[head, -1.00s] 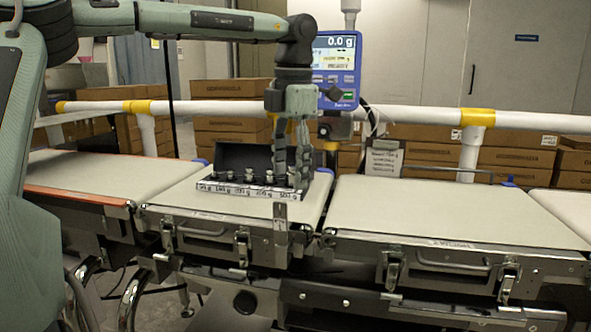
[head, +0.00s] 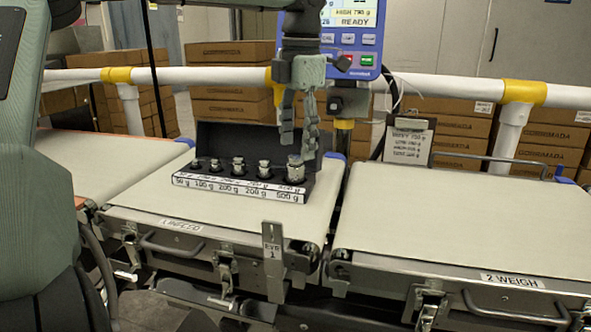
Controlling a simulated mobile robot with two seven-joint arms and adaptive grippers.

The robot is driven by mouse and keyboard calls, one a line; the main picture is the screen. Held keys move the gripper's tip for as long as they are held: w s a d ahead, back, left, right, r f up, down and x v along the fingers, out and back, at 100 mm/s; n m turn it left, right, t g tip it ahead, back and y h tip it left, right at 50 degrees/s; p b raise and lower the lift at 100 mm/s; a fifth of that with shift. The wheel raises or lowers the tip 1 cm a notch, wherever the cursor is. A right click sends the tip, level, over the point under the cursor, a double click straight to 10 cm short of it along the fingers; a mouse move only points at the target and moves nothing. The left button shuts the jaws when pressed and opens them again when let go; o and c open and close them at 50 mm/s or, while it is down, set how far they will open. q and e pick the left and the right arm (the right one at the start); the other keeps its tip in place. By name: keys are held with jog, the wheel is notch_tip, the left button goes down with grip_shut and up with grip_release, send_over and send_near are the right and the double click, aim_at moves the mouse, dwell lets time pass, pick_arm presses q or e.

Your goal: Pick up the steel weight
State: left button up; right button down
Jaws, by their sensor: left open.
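A row of several steel weights stands in an open black case (head: 240,135) with a printed label strip on its front. The largest steel weight (head: 295,171), above the 500 g label, is at the right end. Smaller weights, such as the leftmost one (head: 196,165), stand to its left. My left gripper (head: 298,146) points down at the largest weight with its fingers apart. Its fingertips are at or just above the weight's top; I cannot tell whether they touch it. The right fingertip overlaps the weight's edge in the picture. My right gripper is out of view.
The case stands on the middle belt (head: 150,210). A wide empty belt (head: 450,215) lies to the right, and another (head: 100,160) to the left. A blue weighing display (head: 350,40) and a white rail (head: 430,85) stand behind. A grey tab (head: 272,262) rises at the middle belt's front edge.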

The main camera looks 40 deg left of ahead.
aim_at(296, 156)
pick_arm(q)
jog(key=shift+a+f, duration=0.15)
jog(key=shift+f, duration=0.6)
jog(key=f, duration=0.3)
jog(key=shift+w+a+f, duration=0.25)
jog(key=shift+a+f, duration=0.1)
jog(key=shift+f, duration=0.25)
jog(key=c, duration=0.9)
jog(key=shift+w+r, duration=0.1)
grip_shut()
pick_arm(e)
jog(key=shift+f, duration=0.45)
